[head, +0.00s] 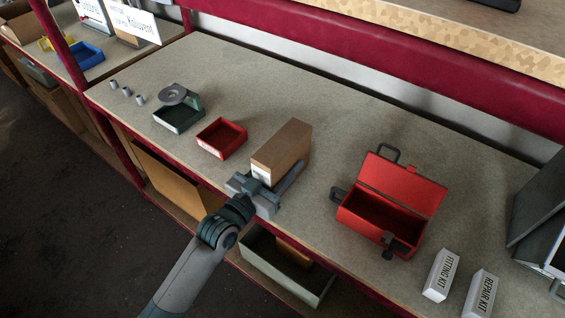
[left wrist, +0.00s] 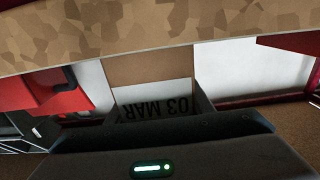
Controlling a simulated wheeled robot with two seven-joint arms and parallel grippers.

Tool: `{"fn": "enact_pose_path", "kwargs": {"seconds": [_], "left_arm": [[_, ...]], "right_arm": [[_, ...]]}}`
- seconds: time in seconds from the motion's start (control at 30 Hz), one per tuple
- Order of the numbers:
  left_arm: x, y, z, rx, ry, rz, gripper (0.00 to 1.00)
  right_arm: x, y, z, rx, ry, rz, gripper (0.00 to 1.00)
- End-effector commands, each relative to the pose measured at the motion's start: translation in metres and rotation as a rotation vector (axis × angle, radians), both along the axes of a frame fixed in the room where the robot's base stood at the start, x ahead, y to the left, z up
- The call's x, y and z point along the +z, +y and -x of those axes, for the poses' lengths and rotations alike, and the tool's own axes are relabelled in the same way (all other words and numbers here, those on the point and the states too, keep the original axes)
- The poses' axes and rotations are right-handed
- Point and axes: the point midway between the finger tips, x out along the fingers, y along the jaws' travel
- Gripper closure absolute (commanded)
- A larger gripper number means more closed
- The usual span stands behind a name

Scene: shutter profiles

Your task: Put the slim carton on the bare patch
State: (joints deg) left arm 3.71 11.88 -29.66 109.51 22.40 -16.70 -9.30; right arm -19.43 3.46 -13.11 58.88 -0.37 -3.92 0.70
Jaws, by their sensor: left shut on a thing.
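The slim carton (head: 282,148) is a tall brown box with a white label on its near face, at the middle of the workbench in the head view. My left gripper (head: 264,190) is at the carton's near lower side, shut on it. In the left wrist view the carton (left wrist: 150,66) shows between the fingers (left wrist: 157,105), with label text reading upside down. Whether its base touches the bench is hard to tell. Bare bench top (head: 325,135) lies behind and right of the carton. My right gripper is not in view.
A red bin (head: 221,139) and a green bin (head: 178,118) stand left of the carton. An open red toolbox (head: 392,203) stands to the right, with white kit boxes (head: 441,275) beyond it. A shelf edge (head: 440,40) overhangs the back.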

Motion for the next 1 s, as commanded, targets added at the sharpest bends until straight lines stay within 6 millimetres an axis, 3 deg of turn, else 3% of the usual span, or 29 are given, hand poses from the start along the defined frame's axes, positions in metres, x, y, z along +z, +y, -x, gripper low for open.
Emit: {"fn": "enact_pose_path", "kwargs": {"seconds": [0.1,0.13,0.2,0.63,0.83,1.0], "left_arm": [[-0.001,0.000,0.000,0.000,-0.002,0.000,0.89],[-0.002,0.000,0.000,0.000,0.001,-0.001,0.46],[-0.002,0.000,0.000,0.000,0.001,-0.001,0.34],[0.001,0.001,0.001,0.000,0.000,0.000,0.34],[-0.002,0.013,0.017,0.001,0.002,-0.001,0.34],[-0.002,0.030,0.041,0.000,0.001,-0.002,0.34]], "right_arm": [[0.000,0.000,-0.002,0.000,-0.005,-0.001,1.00],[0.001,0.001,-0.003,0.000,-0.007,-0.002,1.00],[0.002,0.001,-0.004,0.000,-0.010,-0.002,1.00],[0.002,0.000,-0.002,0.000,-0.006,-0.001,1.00],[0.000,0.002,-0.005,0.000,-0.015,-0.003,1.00],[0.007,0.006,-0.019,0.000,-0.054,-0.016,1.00]]}}
